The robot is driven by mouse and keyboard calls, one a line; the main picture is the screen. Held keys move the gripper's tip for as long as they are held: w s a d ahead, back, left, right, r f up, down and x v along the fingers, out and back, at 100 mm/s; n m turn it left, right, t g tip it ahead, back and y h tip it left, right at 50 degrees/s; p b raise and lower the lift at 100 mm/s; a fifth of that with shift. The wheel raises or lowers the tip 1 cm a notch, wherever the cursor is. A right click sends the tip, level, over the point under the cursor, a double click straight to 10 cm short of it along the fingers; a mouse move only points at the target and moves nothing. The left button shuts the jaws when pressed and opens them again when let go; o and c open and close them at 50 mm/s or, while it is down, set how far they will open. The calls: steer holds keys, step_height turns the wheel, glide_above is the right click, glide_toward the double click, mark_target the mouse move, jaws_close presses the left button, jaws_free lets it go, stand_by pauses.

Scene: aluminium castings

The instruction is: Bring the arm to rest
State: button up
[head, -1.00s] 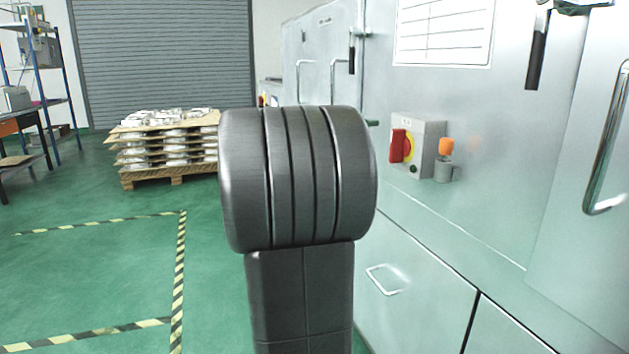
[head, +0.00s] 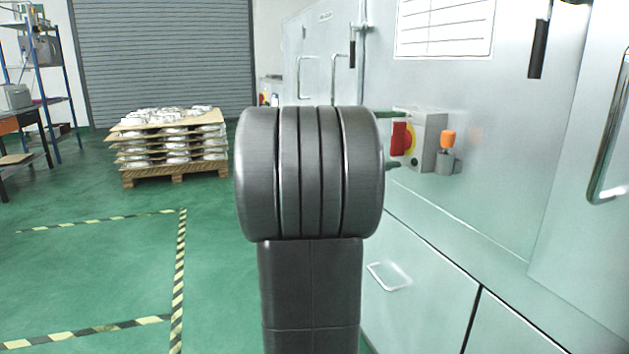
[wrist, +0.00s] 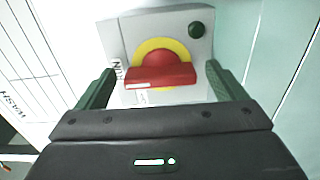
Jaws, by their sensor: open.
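My gripper (wrist: 162,88) is open in the wrist view. Its two dark green fingers stand on either side of a red switch handle (wrist: 160,77) on a yellow disc. I cannot tell whether they touch it. In the head view the red handle (head: 401,140) stands upright on a grey switch box (head: 432,138) on the machine front. The green fingertips (head: 395,139) show beside the box's left side, above and below the handle. My dark arm hides the rest of the gripper there.
The pale machine (head: 500,200) fills the right side. An orange-topped part (head: 448,138) sits right of the switch box. A pallet of castings (head: 172,145) stands at the back left, near a shelf rack (head: 37,80). The green floor (head: 85,270) at left is free.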

steer(key=p+v, duration=0.3)
steer(key=v, duration=1.1)
steer(key=b+x, duration=0.2)
steer(key=x, duration=1.2)
steer(key=shift+w+d+r, duration=0.1)
steer(key=shift+d+r, duration=0.1)
steer(key=shift+a+r+n+p, duration=0.1)
steer(key=shift+a+n+p, duration=0.05)
steer(key=shift+n+p, duration=0.65)
steer(key=n+p, duration=0.3)
steer(key=p, duration=0.2)
steer(key=n+p, duration=0.5)
steer(key=p, duration=0.3)
steer(key=shift+n, duration=0.3)
steer(key=n+p, duration=0.5)
steer(key=p, duration=0.4)
steer(key=shift+w+n, duration=0.15)
steer(key=shift+n, duration=0.25)
steer(key=shift+n+p, duration=0.7)
steer(key=shift+p, duration=0.4)
steer(key=shift+a+f, duration=0.15)
steer(key=shift+f, duration=0.2)
